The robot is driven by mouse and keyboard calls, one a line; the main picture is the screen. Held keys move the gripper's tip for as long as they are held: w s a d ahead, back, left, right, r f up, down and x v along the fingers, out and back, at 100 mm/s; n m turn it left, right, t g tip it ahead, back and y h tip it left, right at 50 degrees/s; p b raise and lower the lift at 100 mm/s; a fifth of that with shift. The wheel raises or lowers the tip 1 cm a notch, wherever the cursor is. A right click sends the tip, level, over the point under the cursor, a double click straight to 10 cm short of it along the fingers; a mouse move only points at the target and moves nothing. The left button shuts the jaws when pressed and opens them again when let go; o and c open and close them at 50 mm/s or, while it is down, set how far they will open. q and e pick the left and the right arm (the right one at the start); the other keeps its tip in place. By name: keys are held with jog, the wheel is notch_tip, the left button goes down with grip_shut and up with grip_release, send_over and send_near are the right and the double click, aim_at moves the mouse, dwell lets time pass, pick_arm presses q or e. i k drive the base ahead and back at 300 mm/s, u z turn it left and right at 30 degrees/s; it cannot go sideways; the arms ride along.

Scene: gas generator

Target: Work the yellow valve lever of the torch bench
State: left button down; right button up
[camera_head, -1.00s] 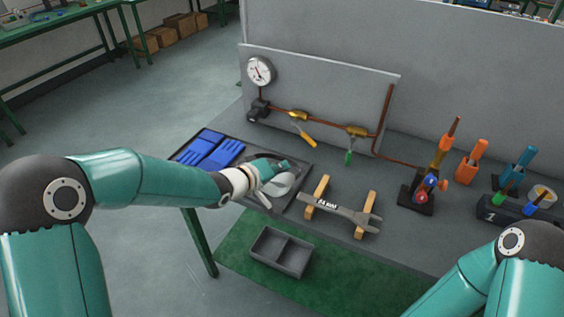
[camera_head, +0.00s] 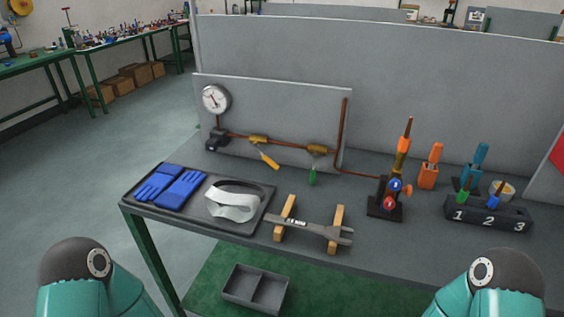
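The yellow valve lever (camera_head: 269,161) hangs tilted down to the right from a brass valve (camera_head: 258,139) on the copper pipe of the back panel (camera_head: 285,105). A second brass valve (camera_head: 317,149) to its right has a green lever (camera_head: 313,177) pointing down. A round gauge (camera_head: 215,98) is at the pipe's left end. The torch stand (camera_head: 387,198) with red and blue knobs stands at the pipe's right end. Only my two upper arm parts show at the bottom corners. Neither gripper is in view, and nothing touches the yellow lever.
A black tray (camera_head: 146,207) holds blue gloves (camera_head: 168,186) and a white-banded visor (camera_head: 232,202). A numbered rack (camera_head: 487,213) with coloured-handled tools stands right. A grey divided bin (camera_head: 255,288) sits below on green.

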aim_at(266, 158)
jog(key=u, duration=1.7)
jog(key=i, duration=0.1)
jog(key=z, duration=3.15)
jog(key=k, duration=1.4)
jog(key=u, duration=0.25)
jog(key=i, duration=1)
jog(key=u, duration=0.05)
